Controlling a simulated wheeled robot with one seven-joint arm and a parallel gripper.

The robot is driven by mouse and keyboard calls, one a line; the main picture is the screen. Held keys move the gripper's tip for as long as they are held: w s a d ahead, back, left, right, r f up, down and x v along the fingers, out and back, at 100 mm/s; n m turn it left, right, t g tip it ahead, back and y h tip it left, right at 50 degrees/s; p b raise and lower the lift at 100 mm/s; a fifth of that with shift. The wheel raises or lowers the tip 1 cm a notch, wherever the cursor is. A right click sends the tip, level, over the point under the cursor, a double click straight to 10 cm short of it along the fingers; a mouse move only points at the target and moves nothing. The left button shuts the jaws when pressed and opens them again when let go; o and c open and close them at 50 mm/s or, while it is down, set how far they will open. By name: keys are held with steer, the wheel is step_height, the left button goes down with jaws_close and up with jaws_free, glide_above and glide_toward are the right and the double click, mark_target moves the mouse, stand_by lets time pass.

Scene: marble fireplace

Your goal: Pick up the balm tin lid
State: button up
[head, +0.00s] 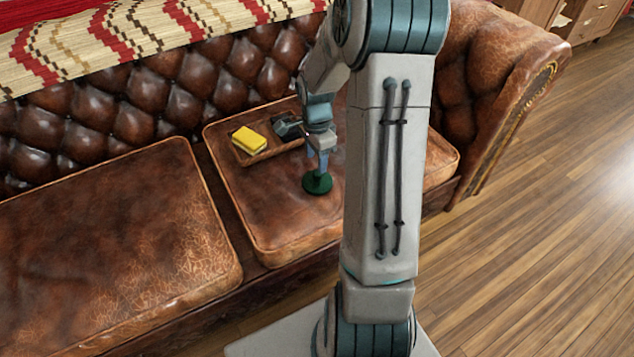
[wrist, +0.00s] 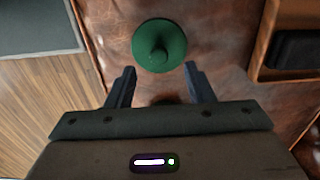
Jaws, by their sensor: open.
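The balm tin lid is a round dark green disc with a knob at its middle. It lies on the brown leather sofa cushion and shows in the head view (head: 317,182) and in the wrist view (wrist: 158,47). My gripper (wrist: 158,80) is open, its two dark fingers apart with nothing between them. In the wrist view the lid is just beyond the fingertips, centred on the gap. In the head view my gripper (head: 317,158) is right above the lid, pointing down. I cannot tell whether it touches the lid.
A wooden tray (head: 270,152) behind the lid holds a yellow block (head: 249,140) and a dark object (head: 287,127). The sofa's tufted backrest (head: 140,95) rises behind. The left cushion (head: 110,245) is bare. Wooden floor (head: 530,200) lies to the right.

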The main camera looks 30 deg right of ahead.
mark_target(317, 173)
step_height(317, 173, down, 6)
steer(key=b, duration=0.2)
steer(key=shift+s+d+r+b, duration=0.1)
steer(key=shift+r+b, duration=0.15)
steer(key=shift+b, duration=0.1)
steer(key=shift+r, duration=0.1)
jaws_close()
